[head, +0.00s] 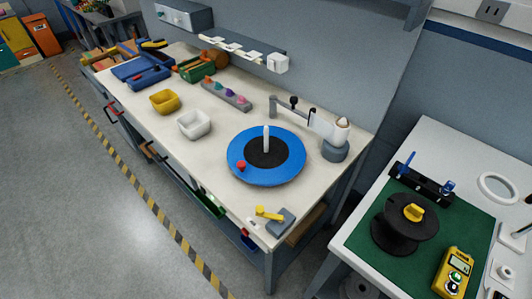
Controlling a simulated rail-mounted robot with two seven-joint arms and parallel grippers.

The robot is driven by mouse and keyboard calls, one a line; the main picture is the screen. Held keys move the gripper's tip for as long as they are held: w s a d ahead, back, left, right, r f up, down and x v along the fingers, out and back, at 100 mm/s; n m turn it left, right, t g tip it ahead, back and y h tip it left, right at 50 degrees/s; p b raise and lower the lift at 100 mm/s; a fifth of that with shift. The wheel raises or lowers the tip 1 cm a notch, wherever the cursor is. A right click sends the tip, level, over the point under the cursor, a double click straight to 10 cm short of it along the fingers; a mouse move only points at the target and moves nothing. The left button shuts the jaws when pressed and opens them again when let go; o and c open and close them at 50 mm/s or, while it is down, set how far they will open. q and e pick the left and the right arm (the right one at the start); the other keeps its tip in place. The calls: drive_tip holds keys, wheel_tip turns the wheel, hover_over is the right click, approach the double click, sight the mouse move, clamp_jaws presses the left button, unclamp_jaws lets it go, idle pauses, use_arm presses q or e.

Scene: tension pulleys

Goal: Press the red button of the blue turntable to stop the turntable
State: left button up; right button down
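The blue turntable (274,177) is a flat disc with a black centre (267,154) on the pale workbench. A white upright peg (266,139) stands at its middle. The red button (241,166) sits on the disc's left side and is fully visible. A single frame does not tell whether the disc is turning. Neither of my grippers is in view.
A grey base with a white cone (341,130) and a jointed arm stand behind the turntable. A yellow-handled grey block (281,222) lies in front. A white bowl (194,124) and yellow bowl (164,102) stand left. A black spool (404,224) sits on the right table.

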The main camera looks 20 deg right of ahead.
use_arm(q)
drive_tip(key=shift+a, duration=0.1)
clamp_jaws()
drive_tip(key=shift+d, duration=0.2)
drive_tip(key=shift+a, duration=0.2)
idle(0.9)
